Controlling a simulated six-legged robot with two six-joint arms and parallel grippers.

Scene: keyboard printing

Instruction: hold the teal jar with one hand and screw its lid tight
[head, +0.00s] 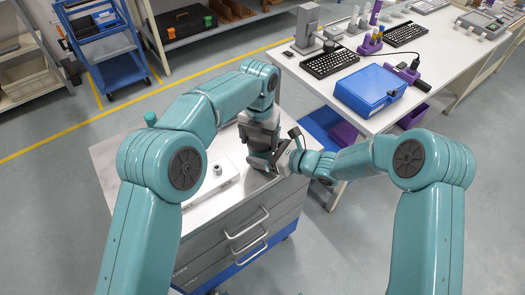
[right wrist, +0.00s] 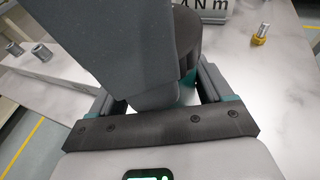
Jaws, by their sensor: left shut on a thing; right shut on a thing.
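My left gripper (head: 262,158) points down over the cabinet top and is shut at the lid, which its fingers hide. My right gripper (head: 284,160) comes in from the right, low beside it, and is shut on the teal jar. In the right wrist view a small teal and pale patch of the jar (right wrist: 187,95) shows between the right fingers.
A pale block (head: 212,188) with a metal piece (head: 217,169) lies left of the grippers. A teal-capped item (head: 150,119) stands at the back left. A yellow-based bolt (right wrist: 260,36) stands near a panel marked N m. A table with a blue case (head: 370,89) is to the right.

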